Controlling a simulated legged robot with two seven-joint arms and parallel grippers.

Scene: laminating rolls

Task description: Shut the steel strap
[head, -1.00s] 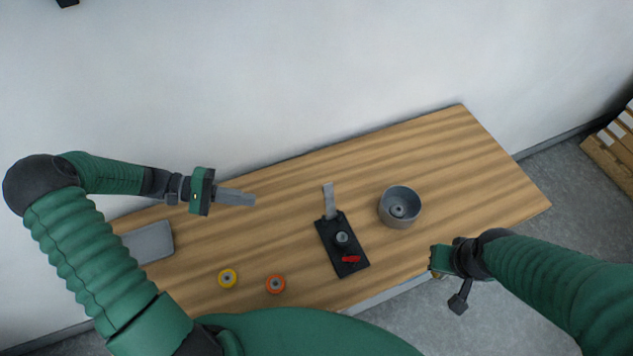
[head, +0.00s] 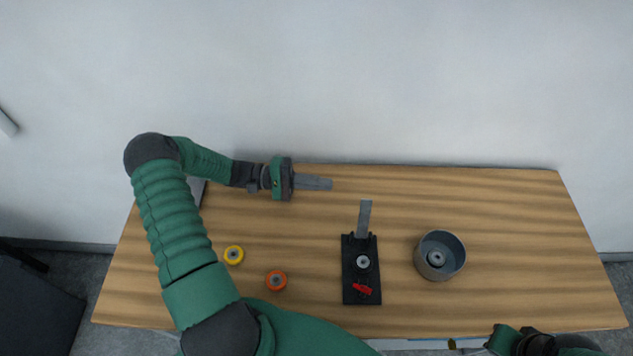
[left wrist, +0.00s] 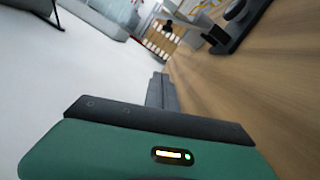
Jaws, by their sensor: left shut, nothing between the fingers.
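The steel strap (head: 365,218) is a flat grey strip at the far end of a black base plate (head: 349,286). It stands open, pointing away from the plate toward the wall. On the plate are a small round grey roll (head: 363,262) and a red lever (head: 362,288). My left gripper (head: 328,184) is shut and empty, left of and a little beyond the strap's free end, apart from it. Its grey fingers (left wrist: 161,92) show in the left wrist view, with part of a black fixture at upper right. My right gripper (head: 503,340) is partly cut off at the bottom edge; its fingers are unclear.

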